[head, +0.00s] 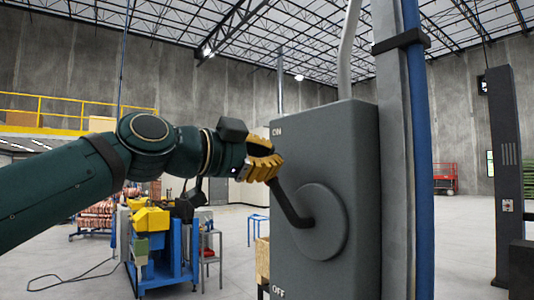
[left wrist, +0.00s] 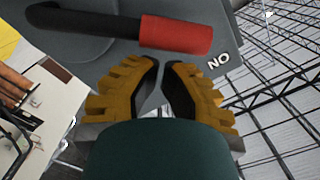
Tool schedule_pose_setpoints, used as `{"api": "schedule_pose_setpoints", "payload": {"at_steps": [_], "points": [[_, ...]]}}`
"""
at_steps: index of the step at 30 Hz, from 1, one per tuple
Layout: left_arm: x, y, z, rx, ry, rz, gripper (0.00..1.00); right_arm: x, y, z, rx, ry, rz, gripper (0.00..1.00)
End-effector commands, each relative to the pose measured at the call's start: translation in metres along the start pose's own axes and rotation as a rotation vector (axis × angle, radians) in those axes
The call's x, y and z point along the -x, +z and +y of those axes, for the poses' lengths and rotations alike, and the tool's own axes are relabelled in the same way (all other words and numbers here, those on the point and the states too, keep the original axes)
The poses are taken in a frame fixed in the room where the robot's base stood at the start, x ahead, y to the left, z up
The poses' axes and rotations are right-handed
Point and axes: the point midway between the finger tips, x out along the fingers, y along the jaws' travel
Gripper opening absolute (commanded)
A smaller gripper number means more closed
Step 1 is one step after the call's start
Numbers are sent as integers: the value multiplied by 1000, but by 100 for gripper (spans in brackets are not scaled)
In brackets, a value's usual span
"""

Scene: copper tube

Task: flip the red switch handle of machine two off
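The grey switch box (head: 345,150) stands right of centre in the head view, marked ON at its top and OFF at its bottom. Its dark lever (head: 290,204) runs from a round hub up and left, toward the ON side. The red handle (left wrist: 178,34) at the lever's end shows in the left wrist view; my gripper hides it in the head view. My left gripper (head: 271,167) is at the lever's upper end. In the left wrist view its orange fingers (left wrist: 161,65) are nearly together with nothing between them, and the handle lies just beyond the tips. My right gripper is not in view.
A grey post and blue pipe (head: 418,150) rise beside the box on the right. A blue-framed machine with yellow parts (head: 165,235) stands behind, lower left. A dark column (head: 505,170) stands far right. Open floor lies between.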

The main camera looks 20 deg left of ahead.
Motion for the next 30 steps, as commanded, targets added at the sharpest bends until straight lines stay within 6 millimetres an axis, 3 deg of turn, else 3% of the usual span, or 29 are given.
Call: {"api": "schedule_pose_setpoints", "payload": {"at_steps": [30], "points": [[0, 20, -4, 159, 6, -4, 0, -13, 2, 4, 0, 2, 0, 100]]}}
